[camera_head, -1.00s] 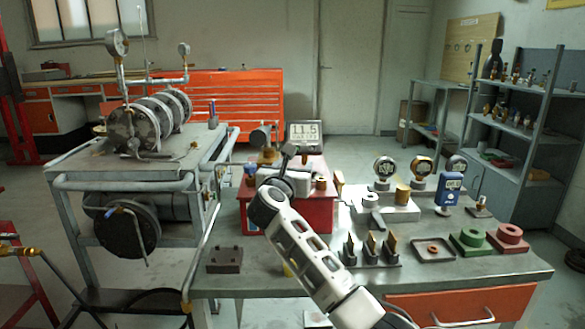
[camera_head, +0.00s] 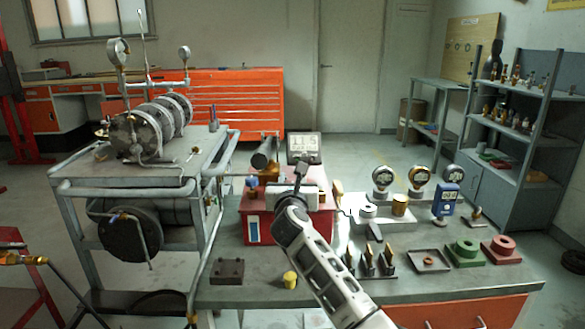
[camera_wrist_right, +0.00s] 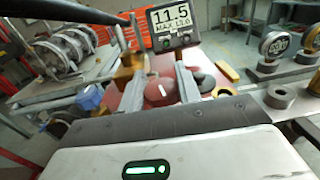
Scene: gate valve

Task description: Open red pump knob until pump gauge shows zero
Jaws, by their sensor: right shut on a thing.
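The red pump (camera_head: 258,228) stands on the grey workbench, and its body also shows in the right wrist view (camera_wrist_right: 130,95). Its digital gauge (camera_wrist_right: 173,25) reads 11.5 there; the gauge also shows in the head view (camera_head: 304,147), where the digits are too small to read. My right gripper (camera_wrist_right: 163,84) is shut on the round red knob (camera_wrist_right: 158,92), with one finger on each side. In the head view, my right gripper (camera_head: 293,195) is over the pump and hides the knob. My left gripper is not in view.
A dark pump handle (camera_head: 264,153) sticks up behind the pump. A grey cart (camera_head: 150,185) with flanged pipework stands close on the left. Dial gauges (camera_head: 419,176), a blue meter (camera_head: 446,200) and green and red ring blocks stand on the bench (camera_head: 235,298) to the right.

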